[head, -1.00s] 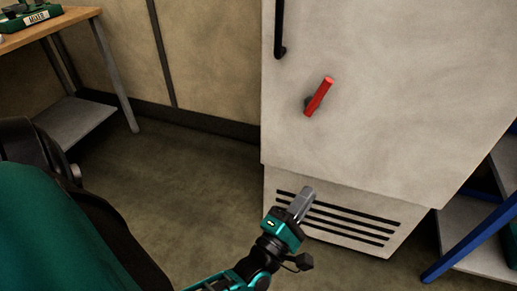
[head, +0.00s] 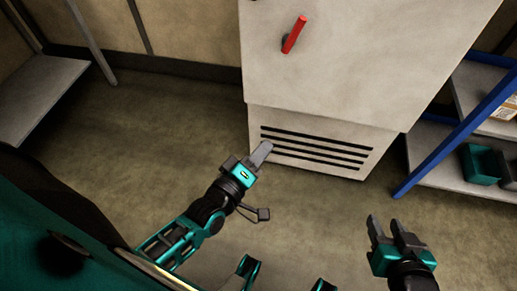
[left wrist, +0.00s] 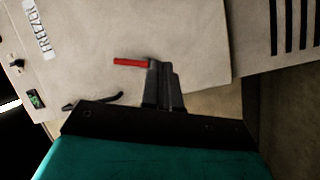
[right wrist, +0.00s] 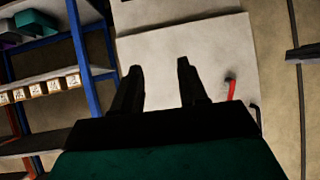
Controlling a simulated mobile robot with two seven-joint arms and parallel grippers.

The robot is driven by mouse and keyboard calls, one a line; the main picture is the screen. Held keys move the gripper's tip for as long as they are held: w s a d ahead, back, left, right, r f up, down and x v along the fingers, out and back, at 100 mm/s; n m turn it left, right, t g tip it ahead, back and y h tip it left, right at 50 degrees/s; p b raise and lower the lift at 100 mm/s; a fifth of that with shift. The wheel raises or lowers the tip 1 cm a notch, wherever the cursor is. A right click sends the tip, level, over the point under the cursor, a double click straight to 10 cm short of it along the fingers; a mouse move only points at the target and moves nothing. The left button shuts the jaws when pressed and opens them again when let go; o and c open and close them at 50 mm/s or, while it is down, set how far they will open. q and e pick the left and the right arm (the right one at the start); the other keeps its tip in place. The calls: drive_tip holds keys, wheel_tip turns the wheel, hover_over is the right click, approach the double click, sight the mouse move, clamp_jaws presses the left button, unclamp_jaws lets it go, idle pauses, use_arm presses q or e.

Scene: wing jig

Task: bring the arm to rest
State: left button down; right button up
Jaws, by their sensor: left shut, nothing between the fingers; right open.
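My left gripper (head: 262,153) is shut and empty, in front of the slotted lower panel of a pale cabinet (head: 330,75). In the left wrist view its fingers (left wrist: 164,85) are together, with the cabinet's red handle (left wrist: 131,62) behind them. My right gripper (head: 384,228) is open and empty, low at the right over the floor. In the right wrist view its fingers (right wrist: 157,85) stand apart, facing the cabinet front. The red handle (head: 294,35) is tilted on the cabinet front, above and apart from both grippers in the head view.
A blue-framed shelf (head: 440,150) with a teal bin (head: 479,164) stands at the right. A grey low shelf (head: 35,95) is at the left. The floor (head: 150,130) between is clear. A FREEZER-type label (left wrist: 38,32) is on the cabinet.

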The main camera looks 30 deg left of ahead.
idle(0.4)
use_arm(q)
drive_tip(key=s+a+m+g+y+p, duration=0.1)
drive_tip(key=s+m+g+p, duration=0.5)
drive_tip(key=m, duration=0.7)
drive_tip(key=shift+s+a+m+p, duration=0.35)
drive_tip(key=shift+s+m+p, duration=0.1)
drive_tip(key=shift+s, duration=0.2)
use_arm(e)
drive_tip(key=shift+h, duration=0.7)
drive_tip(key=d, duration=0.1)
drive_tip(key=s+d, duration=0.2)
drive_tip(key=d, duration=0.1)
drive_tip(key=shift+r, duration=0.3)
